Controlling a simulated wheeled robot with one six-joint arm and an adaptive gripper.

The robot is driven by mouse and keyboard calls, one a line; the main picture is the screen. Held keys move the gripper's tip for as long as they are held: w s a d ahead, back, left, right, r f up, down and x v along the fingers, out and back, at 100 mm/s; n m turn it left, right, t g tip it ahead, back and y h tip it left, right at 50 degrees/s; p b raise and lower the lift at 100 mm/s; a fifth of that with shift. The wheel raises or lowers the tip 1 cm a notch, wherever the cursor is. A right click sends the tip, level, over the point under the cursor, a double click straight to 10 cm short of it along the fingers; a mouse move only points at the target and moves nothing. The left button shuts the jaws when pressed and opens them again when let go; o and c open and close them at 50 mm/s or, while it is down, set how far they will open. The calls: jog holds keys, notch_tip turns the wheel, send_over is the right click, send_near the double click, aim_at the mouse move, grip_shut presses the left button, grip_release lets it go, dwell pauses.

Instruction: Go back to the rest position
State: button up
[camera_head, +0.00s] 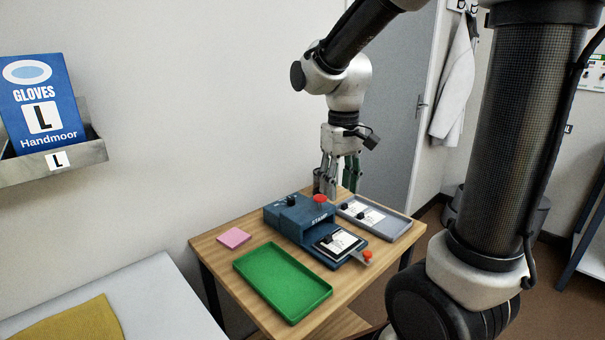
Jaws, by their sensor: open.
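My gripper (335,186) hangs fingers down over the far part of the wooden table (215,240), close behind the blue stamp machine (283,220). Its fingers are apart and nothing shows between them. The fingertips come near the red button (320,198) in the picture; I cannot tell whether they touch anything. A plate with a white label card (338,243) lies at the front of the machine, with an orange knob (367,255) at its right end.
An empty green tray (280,283) lies at the table's front, with a pink pad (234,238) to its left. A grey tray (393,228) holding cards is at the right. A glove box (40,105) sits in a wall holder. A white surface with a yellow cloth (75,322) is lower left.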

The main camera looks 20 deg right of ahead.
jog(key=s+d+r+m+t, duration=0.1)
jog(key=s+d+r+t, duration=0.1)
jog(key=s, duration=0.5)
jog(key=s+d+r+t, duration=0.2)
jog(key=s+d+r, duration=0.1)
jog(key=s, duration=0.3)
jog(key=shift+s+d+r+m, duration=0.2)
jog(key=shift+s+r+m, duration=0.2)
jog(key=shift+r, duration=0.25)
